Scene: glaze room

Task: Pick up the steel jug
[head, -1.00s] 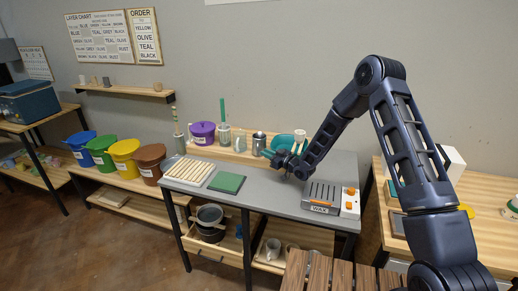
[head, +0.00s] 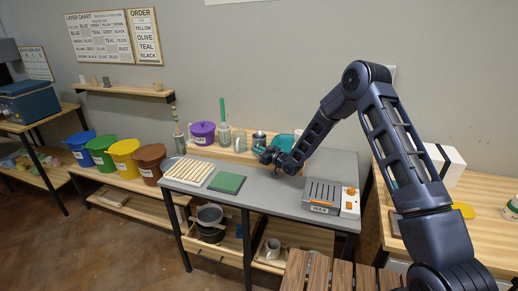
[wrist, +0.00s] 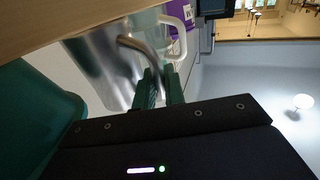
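The steel jug (head: 259,137) stands on the wooden riser at the back of the grey bench, its lower part hidden behind my gripper (head: 268,154). In the wrist view the shiny jug (wrist: 108,62) fills the upper left, and its curved handle (wrist: 137,45) runs down to the green fingertips (wrist: 160,80). The fingers are close together with a narrow gap, and the handle's lower end appears to lie between them. I cannot tell whether they press on it.
A green mat (head: 227,182) and a grey hotplate box (head: 322,194) lie on the bench.

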